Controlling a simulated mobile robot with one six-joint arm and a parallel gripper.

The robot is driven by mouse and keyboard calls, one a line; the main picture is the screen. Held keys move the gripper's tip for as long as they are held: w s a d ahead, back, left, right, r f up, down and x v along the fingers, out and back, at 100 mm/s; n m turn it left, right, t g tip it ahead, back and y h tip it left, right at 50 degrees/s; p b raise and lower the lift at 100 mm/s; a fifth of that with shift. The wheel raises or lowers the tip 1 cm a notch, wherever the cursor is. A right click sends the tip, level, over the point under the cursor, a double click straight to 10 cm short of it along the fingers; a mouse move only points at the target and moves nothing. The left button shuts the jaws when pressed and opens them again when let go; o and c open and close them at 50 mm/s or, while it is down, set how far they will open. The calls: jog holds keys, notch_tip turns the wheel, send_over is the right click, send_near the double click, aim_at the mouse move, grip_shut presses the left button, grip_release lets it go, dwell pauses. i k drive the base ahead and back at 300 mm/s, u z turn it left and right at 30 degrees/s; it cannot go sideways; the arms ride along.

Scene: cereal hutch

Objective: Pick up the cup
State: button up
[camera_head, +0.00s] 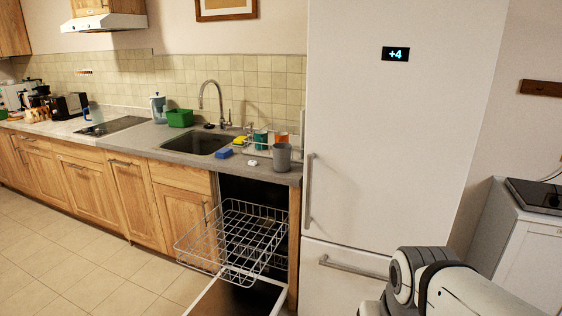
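A grey cup (282,157) stands upright on the counter, near its front edge, close to the fridge. Behind it are a teal cup (261,139) and an orange cup (281,137), by a wire dish rack (250,145). Which of these the task means cannot be told from the view. My gripper is not in view. Only a white and grey part of my arm shows at the lower right, well away from the cups.
A dishwasher stands open below the cups, its wire basket (240,236) pulled out. The tall white fridge (400,130) stands right of the counter. A blue sponge (224,153) and a small white item (252,162) lie near the sink (198,143). The left floor is clear.

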aim_at(282, 151)
jog(key=z, duration=0.05)
jog(key=i, duration=1)
jog(key=u, duration=0.1)
